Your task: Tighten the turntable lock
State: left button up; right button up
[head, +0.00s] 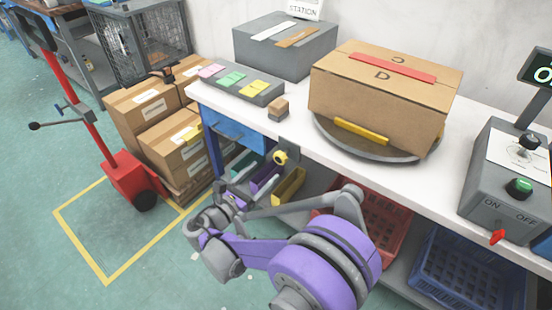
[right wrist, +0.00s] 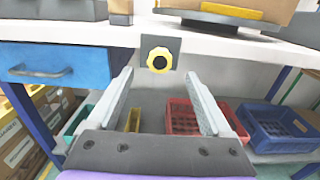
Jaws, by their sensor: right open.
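The turntable lock is a yellow knob (head: 280,157) with a dark centre, set on a grey plate at the front edge of the white bench. It also shows in the right wrist view (right wrist: 159,60), just beyond my fingertips and centred between them. My right gripper (head: 257,176) is open and empty, just in front of the knob and apart from it; its fingers also show in the right wrist view (right wrist: 160,76). The round grey turntable (head: 352,148) stands on the bench with a cardboard box (head: 385,105) on it. My left gripper is not in view.
A blue drawer (head: 235,134) is left of the knob. Red (head: 380,222) and blue crates (head: 465,275) and small bins sit below the bench. A control box (head: 490,200) is at right. A red pallet jack (head: 128,178) and stacked cartons (head: 150,108) stand left.

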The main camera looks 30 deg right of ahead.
aim_at(278, 159)
jog(key=b+x, duration=0.1)
jog(key=x, duration=0.8)
jog(key=shift+d, duration=0.15)
jog(key=shift+c, duration=0.3)
grip_shut()
